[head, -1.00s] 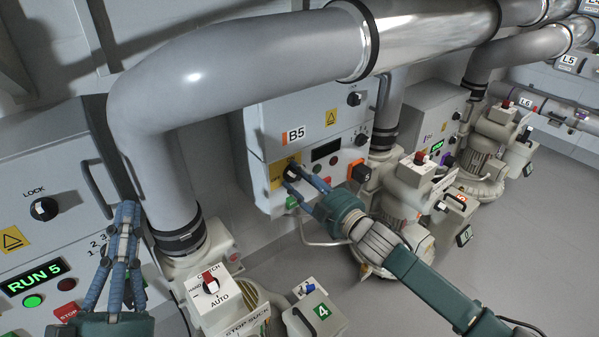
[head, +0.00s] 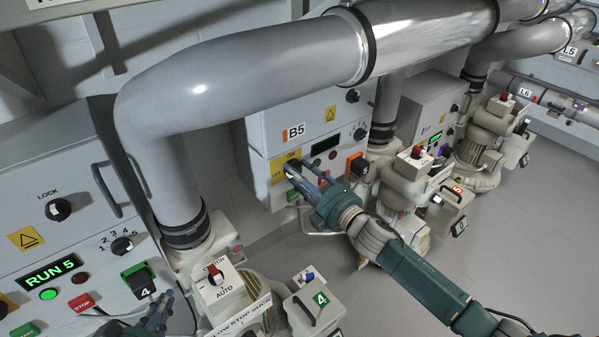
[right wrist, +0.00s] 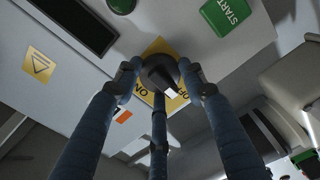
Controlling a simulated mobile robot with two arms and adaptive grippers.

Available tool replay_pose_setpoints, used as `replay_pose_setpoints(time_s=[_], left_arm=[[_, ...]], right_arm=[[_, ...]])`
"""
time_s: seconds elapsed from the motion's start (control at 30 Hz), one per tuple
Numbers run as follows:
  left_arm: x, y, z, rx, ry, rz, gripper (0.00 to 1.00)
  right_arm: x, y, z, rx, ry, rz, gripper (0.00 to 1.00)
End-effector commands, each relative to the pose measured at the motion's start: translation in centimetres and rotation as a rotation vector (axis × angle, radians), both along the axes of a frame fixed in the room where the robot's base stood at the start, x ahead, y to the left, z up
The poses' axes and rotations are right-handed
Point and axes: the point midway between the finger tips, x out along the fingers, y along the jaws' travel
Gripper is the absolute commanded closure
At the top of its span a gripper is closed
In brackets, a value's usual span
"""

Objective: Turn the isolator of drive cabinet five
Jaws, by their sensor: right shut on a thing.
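Drive cabinet B5 (head: 259,134) is a grey box at the middle of the head view, with a dark display. Its isolator is a black knob (right wrist: 155,70) on a yellow plate with ON and OFF marks, seen in the right wrist view. The knob's white mark lies on the OFF side. My right gripper (head: 293,170) is shut on the knob, its fingers around it; in the head view they mostly hide it. My left gripper (head: 163,308) is low at the left, partly cut off by the bottom edge, apart from cabinet B5.
A nearer cabinet (head: 30,190) at the left shows a lit RUN 5 display. A thick grey pipe (head: 230,65) crosses above and drops between the cabinets. Blowers (head: 398,200) stand right of B5. A box with a CLUTCH/AUTO switch (head: 220,287) is in front. The floor (head: 510,260) is clear at right.

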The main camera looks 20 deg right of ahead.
Motion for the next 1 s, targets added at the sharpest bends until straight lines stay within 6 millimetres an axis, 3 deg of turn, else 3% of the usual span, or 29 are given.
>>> replay_pose_setpoints(time_s=[0.6, 0.63, 0.7, 0.73, 1.0], left_arm=[[-0.48, 0.22, -0.68, 0.008, 0.034, 0.002, 1.0], [-0.48, 0.22, -0.68, 0.008, 0.034, 0.002, 1.0], [-0.49, 0.21, -0.68, 0.008, 0.034, 0.002, 1.0], [-0.49, 0.21, -0.68, 0.008, 0.034, 0.002, 1.0], [-0.48, 0.23, -0.63, 0.008, 0.033, 0.002, 1.0]], right_arm=[[-0.06, 0.16, -0.03, -0.042, -0.016, 0.003, 0.86], [-0.06, 0.17, -0.03, -0.042, -0.016, 0.003, 0.58], [-0.06, 0.16, -0.03, -0.041, -0.016, 0.003, 0.44], [-0.05, 0.14, -0.03, -0.041, -0.016, 0.003, 0.4], [-0.06, 0.04, -0.03, -0.04, -0.015, 0.001, 0.4]])
